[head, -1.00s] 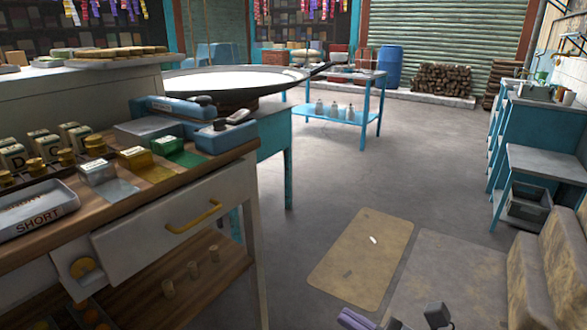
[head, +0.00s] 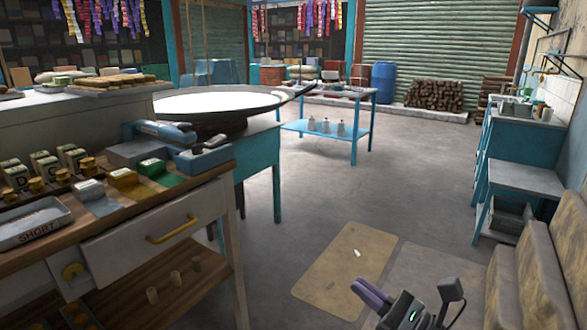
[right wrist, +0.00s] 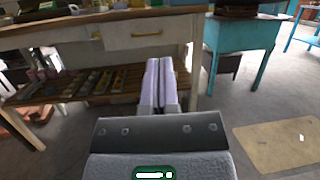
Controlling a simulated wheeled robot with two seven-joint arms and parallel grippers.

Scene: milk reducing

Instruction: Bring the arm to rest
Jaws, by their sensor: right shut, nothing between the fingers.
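My right gripper (head: 372,293) is at the bottom of the head view, to the right of the wooden counter, over the floor. In the right wrist view its two pale fingers (right wrist: 160,84) lie together, shut, with nothing between them. They point toward the counter's front, with the drawer and lower shelf behind them. My left gripper is in neither current view.
The counter (head: 190,180) with a drawer stands at the left, bearing small boxes and a tray (head: 35,226). A wide pan of milk (head: 225,103) is behind it. A tan mat (head: 345,265) lies on open floor. Stepped brown blocks (head: 510,275) stand at the right.

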